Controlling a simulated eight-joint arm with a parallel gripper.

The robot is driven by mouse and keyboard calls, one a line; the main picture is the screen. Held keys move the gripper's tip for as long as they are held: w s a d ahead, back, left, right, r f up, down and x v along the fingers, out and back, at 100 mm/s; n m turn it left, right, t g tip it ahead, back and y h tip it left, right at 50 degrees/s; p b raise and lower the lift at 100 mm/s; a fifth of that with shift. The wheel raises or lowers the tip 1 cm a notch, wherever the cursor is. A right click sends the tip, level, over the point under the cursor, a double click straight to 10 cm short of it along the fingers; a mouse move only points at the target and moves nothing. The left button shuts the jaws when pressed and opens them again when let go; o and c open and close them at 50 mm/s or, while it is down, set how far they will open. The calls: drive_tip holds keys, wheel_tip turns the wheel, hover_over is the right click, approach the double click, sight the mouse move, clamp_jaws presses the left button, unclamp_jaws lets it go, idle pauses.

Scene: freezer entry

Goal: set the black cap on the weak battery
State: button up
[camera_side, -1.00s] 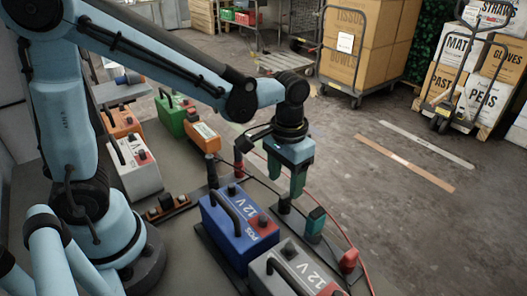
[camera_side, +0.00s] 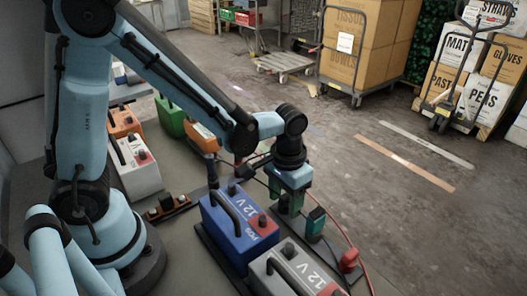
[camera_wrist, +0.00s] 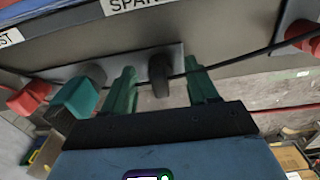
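A black piece with a black cable, which looks like the black cap (camera_wrist: 159,76), stands upright on a grey strip in the wrist view. My gripper (camera_wrist: 162,88) is open, with one green finger on each side of it and gaps between. In the side view my gripper (camera_side: 291,203) is low beside the blue 12 V battery (camera_side: 232,232), and its fingers mostly hide the black piece. A grey 12 V battery (camera_side: 283,270) stands nearer the camera. I cannot read which battery is the weak one.
A teal piece (camera_side: 315,222) and a red clamp-like piece (camera_side: 349,260) stand close to my gripper on the near side. Red and black cables run along the bench edge. White (camera_side: 137,167), orange and green batteries stand farther back.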

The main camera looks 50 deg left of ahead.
sight(285, 195)
drive_tip(key=c, duration=1)
drive_tip(key=shift+r, duration=0.1)
drive_tip(key=shift+r, duration=6.85)
drive_tip(key=shift+s+a+r, duration=0.3)
drive_tip(key=shift+s+a, duration=0.45)
drive_tip(key=shift+s, duration=1)
drive_tip(key=shift+s+a+r, duration=0.3)
drive_tip(key=shift+s+a, duration=0.45)
drive_tip(key=shift+s, duration=0.95)
drive_tip(key=shift+s+a+r, duration=0.3)
drive_tip(key=shift+s+a, duration=0.45)
drive_tip(key=shift+s, duration=1)
